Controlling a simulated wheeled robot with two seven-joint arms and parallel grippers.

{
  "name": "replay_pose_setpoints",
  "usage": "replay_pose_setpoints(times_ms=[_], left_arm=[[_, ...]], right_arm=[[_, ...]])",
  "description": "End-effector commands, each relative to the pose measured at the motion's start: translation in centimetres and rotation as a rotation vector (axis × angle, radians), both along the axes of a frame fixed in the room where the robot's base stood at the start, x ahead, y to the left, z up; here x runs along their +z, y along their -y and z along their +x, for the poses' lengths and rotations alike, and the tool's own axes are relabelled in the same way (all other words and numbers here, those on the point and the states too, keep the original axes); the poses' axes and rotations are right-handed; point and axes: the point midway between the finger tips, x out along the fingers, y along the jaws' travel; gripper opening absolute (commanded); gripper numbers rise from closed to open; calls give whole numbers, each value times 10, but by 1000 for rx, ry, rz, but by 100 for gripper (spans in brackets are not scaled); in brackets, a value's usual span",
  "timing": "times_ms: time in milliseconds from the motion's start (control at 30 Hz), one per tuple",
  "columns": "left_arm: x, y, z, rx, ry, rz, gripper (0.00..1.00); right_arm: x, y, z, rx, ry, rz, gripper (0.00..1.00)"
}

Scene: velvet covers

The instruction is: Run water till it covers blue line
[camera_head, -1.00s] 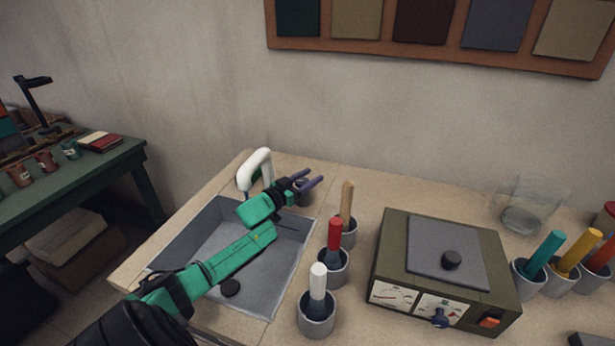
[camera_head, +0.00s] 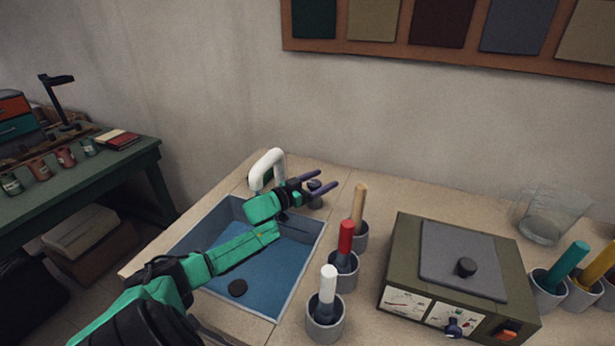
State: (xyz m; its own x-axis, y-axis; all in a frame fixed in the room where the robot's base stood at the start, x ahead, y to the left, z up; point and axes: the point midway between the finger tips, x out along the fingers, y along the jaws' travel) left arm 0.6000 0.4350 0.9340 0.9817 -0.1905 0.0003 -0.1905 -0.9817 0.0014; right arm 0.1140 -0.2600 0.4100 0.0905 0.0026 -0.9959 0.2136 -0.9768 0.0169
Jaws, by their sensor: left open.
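A grey sink (camera_head: 216,218) is set into the counter, and blue-tinted water (camera_head: 277,262) covers its floor. I cannot make out a blue line on its walls. A white curved tap (camera_head: 265,163) rises at the sink's back edge. A dark round knob (camera_head: 315,194) stands just right of the tap. My left gripper (camera_head: 325,187) is open, its purple fingers at the knob; I cannot tell whether they touch it. My left arm crosses the sink and hides part of it and the tap's base. A black round disc (camera_head: 237,288) shows in the sink.
Pots with a wooden (camera_head: 359,208), a red (camera_head: 346,238) and a white handle (camera_head: 328,285) line the sink's right side. An olive box (camera_head: 400,262) with a grey lid stands further right. A glass jar (camera_head: 552,215) sits behind it.

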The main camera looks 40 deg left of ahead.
Motion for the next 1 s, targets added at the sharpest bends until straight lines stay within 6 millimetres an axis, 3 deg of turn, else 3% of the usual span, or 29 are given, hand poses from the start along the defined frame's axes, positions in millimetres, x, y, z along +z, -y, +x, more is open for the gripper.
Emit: replay_pose_setpoints(times_ms=[800,1000], left_arm=[[-1,-23,-122,0,-4,0,84],[0,-27,-139,0,-1,1,84]], right_arm=[[16,0,0,-1,0,0,50],[18,0,0,-1,1,0,50]])
